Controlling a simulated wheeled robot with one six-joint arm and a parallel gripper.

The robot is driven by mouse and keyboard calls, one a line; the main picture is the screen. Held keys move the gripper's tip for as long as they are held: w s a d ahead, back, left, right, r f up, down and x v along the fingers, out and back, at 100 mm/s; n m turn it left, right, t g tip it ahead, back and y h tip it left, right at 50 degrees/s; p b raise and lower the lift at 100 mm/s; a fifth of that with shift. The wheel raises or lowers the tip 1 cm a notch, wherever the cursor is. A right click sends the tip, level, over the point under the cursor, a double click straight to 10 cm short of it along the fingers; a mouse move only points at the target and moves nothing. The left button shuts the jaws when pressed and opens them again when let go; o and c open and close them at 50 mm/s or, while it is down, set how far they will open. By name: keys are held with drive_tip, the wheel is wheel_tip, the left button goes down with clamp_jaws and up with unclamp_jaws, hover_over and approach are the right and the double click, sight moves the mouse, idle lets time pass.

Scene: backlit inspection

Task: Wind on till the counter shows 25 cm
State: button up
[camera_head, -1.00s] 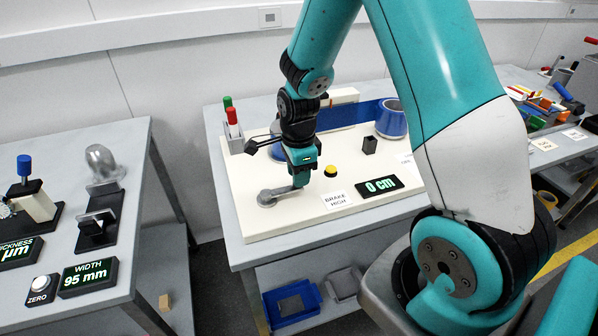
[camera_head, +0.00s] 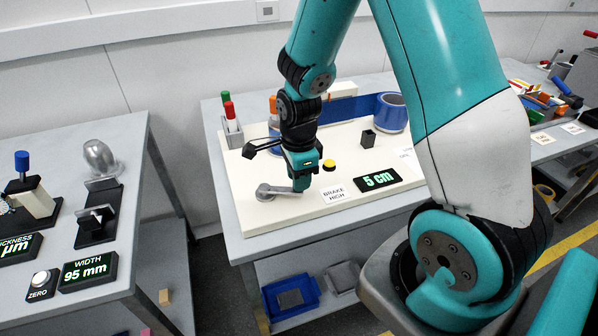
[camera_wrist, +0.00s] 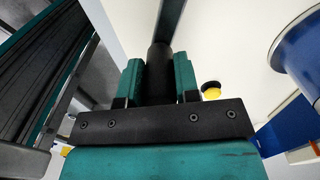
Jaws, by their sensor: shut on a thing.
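The counter (camera_head: 377,180) on the white board reads 5 cm in green digits. The grey crank (camera_head: 266,191) lies at the board's front left, its arm pointing right toward my gripper (camera_head: 301,186). In the wrist view, my gripper (camera_wrist: 158,75) is shut on the crank's dark upright handle (camera_wrist: 159,58), with a teal finger on each side. A blue roll (camera_head: 391,112) stands at the back right of the board, and a blue band (camera_head: 350,110) runs left from it behind my arm. My wrist hides part of the band's left end.
A yellow button (camera_head: 329,165) and a "BRAKE HIGH" card (camera_head: 334,193) sit close to my gripper's right. A black block (camera_head: 368,136) stands farther back. A marker holder (camera_head: 233,131) is at the back left.

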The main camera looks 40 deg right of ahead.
drive_tip(key=shift+s+a, duration=0.45)
drive_tip(key=shift+a, duration=0.25)
drive_tip(key=shift+s+a, duration=0.45)
drive_tip(key=shift+a, duration=0.2)
drive_tip(key=shift+s+a, duration=0.2)
drive_tip(key=shift+a, duration=0.6)
drive_tip(key=shift+s+a, duration=0.15)
drive_tip(key=shift+a, duration=0.7)
